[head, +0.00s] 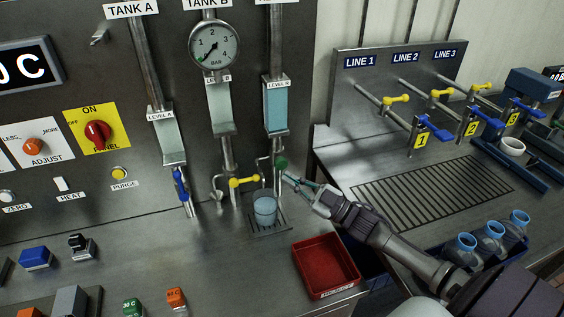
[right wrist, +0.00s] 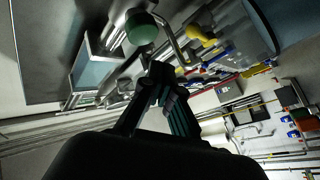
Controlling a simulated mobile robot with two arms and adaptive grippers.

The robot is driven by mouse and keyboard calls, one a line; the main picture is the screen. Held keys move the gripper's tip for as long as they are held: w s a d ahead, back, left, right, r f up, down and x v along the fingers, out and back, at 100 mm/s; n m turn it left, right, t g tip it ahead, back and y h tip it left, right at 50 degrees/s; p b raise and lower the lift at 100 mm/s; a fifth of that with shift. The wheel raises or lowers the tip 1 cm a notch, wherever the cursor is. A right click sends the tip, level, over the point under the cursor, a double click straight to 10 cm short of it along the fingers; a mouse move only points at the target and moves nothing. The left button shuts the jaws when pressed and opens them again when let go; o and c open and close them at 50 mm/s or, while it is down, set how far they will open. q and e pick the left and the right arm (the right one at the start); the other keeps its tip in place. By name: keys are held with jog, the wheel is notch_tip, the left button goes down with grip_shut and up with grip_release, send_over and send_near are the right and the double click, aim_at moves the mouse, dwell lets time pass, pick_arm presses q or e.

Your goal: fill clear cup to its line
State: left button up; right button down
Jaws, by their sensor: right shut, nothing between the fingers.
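The clear cup (head: 265,210) stands upright on a small drip grate (head: 268,231) below the outlet of the right-hand tank column. It looks bluish; its line and exact liquid level are too small to tell. A green knob (head: 281,162) sits on that column above the cup, and it also shows in the right wrist view (right wrist: 141,28). My right gripper (head: 288,179) is shut and empty, its fingertips just below and right of the green knob. In the right wrist view the closed fingertips (right wrist: 160,72) lie close to the knob; contact cannot be told. My left gripper is not in view.
The right column's sight glass (head: 275,107) shows blue liquid. A yellow valve handle (head: 244,182) and a blue one (head: 181,185) sit to the left. A red tray (head: 326,266) lies right of the cup. Several blue-topped bottles (head: 490,238) stand at the lower right.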

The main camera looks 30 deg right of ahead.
jog(key=s, duration=0.1)
jog(key=s+p, duration=0.1)
jog(key=s, duration=0.1)
jog(key=shift+a, duration=0.4)
